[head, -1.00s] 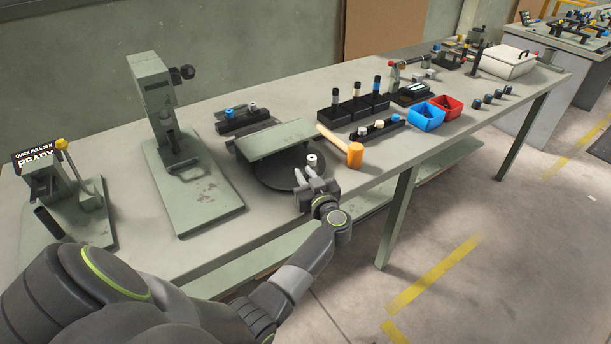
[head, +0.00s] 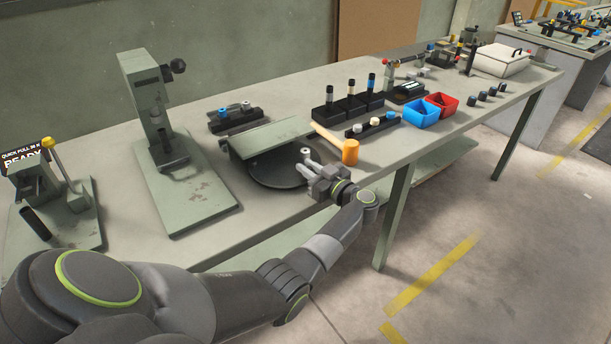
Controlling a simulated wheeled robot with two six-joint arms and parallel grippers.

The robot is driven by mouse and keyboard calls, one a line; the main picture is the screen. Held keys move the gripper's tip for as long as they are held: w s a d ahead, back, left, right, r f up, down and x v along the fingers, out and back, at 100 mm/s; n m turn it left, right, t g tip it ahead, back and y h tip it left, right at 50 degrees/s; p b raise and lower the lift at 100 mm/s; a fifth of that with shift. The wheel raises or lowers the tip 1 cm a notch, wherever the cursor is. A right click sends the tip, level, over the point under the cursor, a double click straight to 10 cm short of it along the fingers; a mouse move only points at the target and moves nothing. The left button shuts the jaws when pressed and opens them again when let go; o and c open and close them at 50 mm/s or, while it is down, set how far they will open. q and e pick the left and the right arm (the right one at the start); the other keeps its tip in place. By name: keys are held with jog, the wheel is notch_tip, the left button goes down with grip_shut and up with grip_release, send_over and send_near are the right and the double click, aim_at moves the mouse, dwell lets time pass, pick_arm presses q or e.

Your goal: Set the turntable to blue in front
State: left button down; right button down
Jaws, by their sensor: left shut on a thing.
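The turntable (head: 268,179) is a dark round disc on the bench, partly hidden under a raised grey-green plate (head: 283,136). A white-topped peg (head: 305,152) stands at the disc's right side. My left gripper (head: 307,166) is at the disc's right edge, its fingers shut on what looks like this peg; the exact contact is small and partly hidden. No blue mark shows on the visible part of the disc. My right gripper is not in view.
An orange mallet (head: 349,151) lies close to the right of my left gripper. A grey-green press (head: 160,135) stands to the left. A black holder (head: 238,122) with blue and white pieces is behind the plate. Blue (head: 420,115) and red (head: 441,104) bins stand farther right.

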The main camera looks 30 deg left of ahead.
pick_arm(q)
jog(key=shift+w+f+n+g+y+b, duration=0.1)
jog(key=shift+w+n+g+b, duration=0.2)
jog(key=shift+g+b, duration=0.3)
jog(key=shift+w+r+n+g+y+b, duration=0.1)
jog(key=shift+w+n+g+b, duration=0.1)
jog(key=shift+n+g+b, duration=0.35)
jog(key=shift+w+f+n+g+y+b, duration=0.15)
jog(key=shift+w+g+b, duration=0.1)
jog(key=shift+g+b, duration=0.35)
jog(key=c, duration=1.5)
grip_release()
jog(key=shift+o, duration=0.2)
